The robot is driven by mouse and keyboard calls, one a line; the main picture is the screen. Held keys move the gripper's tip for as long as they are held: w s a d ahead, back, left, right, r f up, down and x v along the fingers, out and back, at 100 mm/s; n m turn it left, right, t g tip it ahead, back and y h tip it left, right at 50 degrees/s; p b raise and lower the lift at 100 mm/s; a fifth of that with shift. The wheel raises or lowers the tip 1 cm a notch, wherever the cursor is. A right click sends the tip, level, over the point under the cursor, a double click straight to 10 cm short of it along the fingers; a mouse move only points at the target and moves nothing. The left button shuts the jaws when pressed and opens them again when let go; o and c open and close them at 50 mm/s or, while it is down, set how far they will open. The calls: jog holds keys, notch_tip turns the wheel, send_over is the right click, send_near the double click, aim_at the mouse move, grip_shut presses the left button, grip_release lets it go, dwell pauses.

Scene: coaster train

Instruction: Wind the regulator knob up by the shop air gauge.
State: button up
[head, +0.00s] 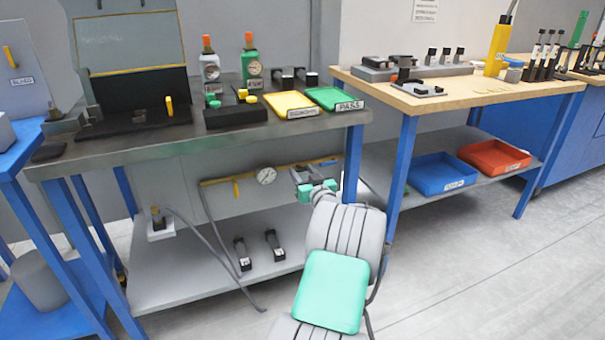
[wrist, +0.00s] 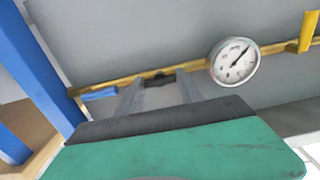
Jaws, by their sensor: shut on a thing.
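The regulator knob (wrist: 158,80) is a small dark part on the yellow air pipe (wrist: 195,72), seen between my fingers in the wrist view. My gripper (wrist: 158,88) is shut on it, one grey finger on each side. The round white shop air gauge (wrist: 233,62) is on the same pipe beside the knob, its dark needle pointing to the upper right in that view. In the head view the gauge (head: 266,176) is just left of my gripper (head: 312,173), under the steel bench. My gripper hides the knob there.
A yellow lever (head: 236,188) hangs from the pipe left of the gauge. A blue handle (wrist: 98,93) is at the pipe's other end. A blue bench leg (head: 353,160) stands close to my gripper. The lower shelf (head: 200,270) holds two dark fittings and a hose.

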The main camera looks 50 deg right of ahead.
jog(key=shift+c, duration=1)
